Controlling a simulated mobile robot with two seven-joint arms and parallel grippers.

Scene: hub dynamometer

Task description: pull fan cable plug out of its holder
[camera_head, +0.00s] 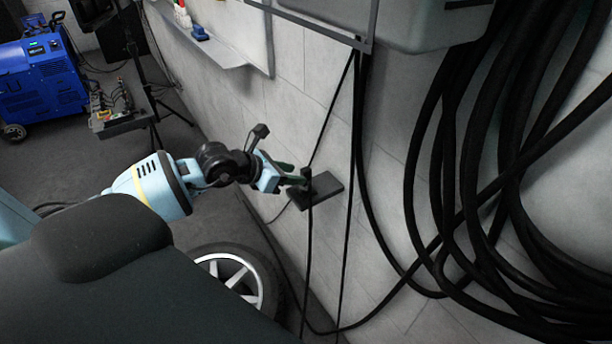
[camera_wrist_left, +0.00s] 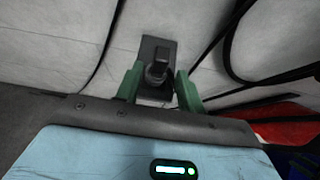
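The fan cable plug is a black piece (camera_head: 307,178) standing at the dark flat holder (camera_head: 328,190) on the white block wall. In the left wrist view the plug (camera_wrist_left: 157,70) stands in front of the dark holder plate (camera_wrist_left: 158,46). My left gripper (camera_head: 294,176) has reached the holder from the left. In the wrist view its green fingers (camera_wrist_left: 158,88) stand on either side of the plug, with a narrow gap showing at each side. The gripper looks open. The plug's lower part is partly hidden. My right gripper is not in view.
Thin black cables (camera_head: 350,215) hang by the holder. Thick black hose coils (camera_head: 450,170) hang on the wall at right. A wheel (camera_head: 232,274) is on the floor below. A wall shelf (camera_head: 205,45) is above left, and a blue machine (camera_head: 40,80) stands far left.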

